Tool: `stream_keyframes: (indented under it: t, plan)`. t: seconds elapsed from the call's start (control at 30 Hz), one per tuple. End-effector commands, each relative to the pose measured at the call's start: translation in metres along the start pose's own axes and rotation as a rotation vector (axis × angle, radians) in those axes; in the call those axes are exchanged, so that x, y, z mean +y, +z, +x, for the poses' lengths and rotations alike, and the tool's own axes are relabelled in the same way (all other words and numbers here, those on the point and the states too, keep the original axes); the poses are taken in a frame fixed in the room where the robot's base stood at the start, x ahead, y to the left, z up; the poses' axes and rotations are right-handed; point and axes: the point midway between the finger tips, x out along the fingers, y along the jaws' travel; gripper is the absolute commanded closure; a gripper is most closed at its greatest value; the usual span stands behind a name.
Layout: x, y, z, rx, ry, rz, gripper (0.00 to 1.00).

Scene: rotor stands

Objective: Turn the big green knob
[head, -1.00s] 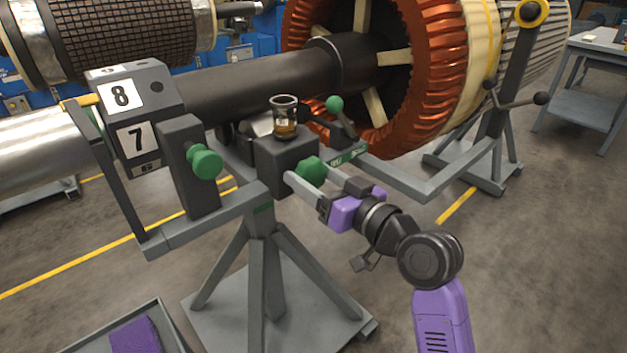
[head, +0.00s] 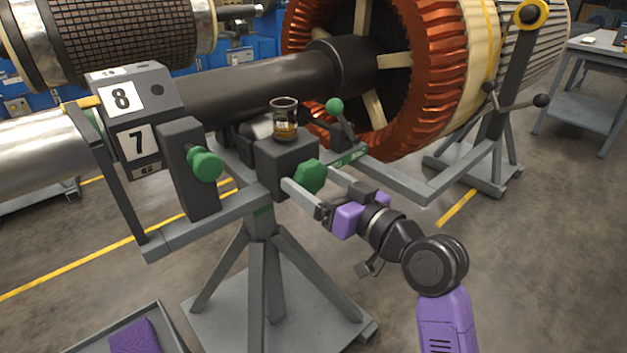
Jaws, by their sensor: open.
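The big green knob (head: 311,177) is faceted and sits on the front right face of a dark block on the grey stand. My gripper (head: 307,182) is open, with one grey finger to the left of the knob and the other to its right. The fingertips lie around the knob's sides in the picture; I cannot tell whether they touch it. The purple gripper body is to the lower right of the knob.
A glass with amber liquid (head: 285,120) stands on top of the block, close above the knob. A round green knob (head: 206,165) is on the left upright, and a green-balled lever (head: 335,106) is behind. A large shaft (head: 260,85) passes behind.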

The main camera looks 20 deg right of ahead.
Motion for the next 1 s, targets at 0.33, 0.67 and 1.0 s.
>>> stream_keyframes:
  t: [0.33,0.67,1.0]
  plan:
    - [0.000,0.001,-0.055,-0.001,0.002,0.001,0.14]
    - [0.000,0.001,-0.071,-0.001,0.000,0.000,0.14]
    - [0.000,0.001,-0.071,-0.001,0.000,0.000,0.14]
